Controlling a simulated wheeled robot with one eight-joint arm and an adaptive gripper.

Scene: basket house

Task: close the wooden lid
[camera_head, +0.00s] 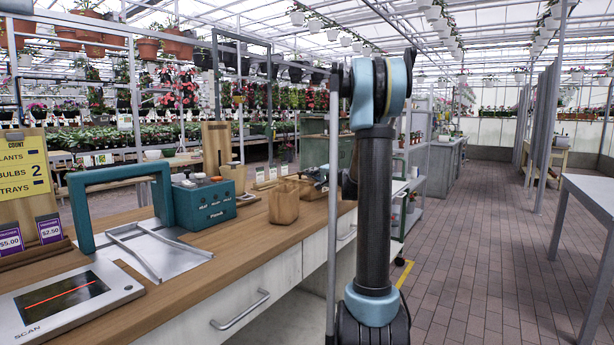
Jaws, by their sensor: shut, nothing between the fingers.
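An upright wooden board (215,147) stands on the counter behind the teal box; it looks like a raised lid, but its hinge and what it belongs to are mostly hidden. A small open-topped wooden box (284,203) sits further right on the counter, with no lid clearly visible on it. My gripper (319,178) shows only as a small dark shape left of my upright arm link, beyond the wooden box and apart from the upright board. It is shut and appears empty; much of it is hidden by my arm.
A teal box with knobs (205,204), a teal arch (84,212), a metal tray (158,254) and a scan panel (68,296) occupy the wooden counter (240,240). A green cabinet (318,151) stands behind. The brick floor at right is open, beside a grey table (596,190).

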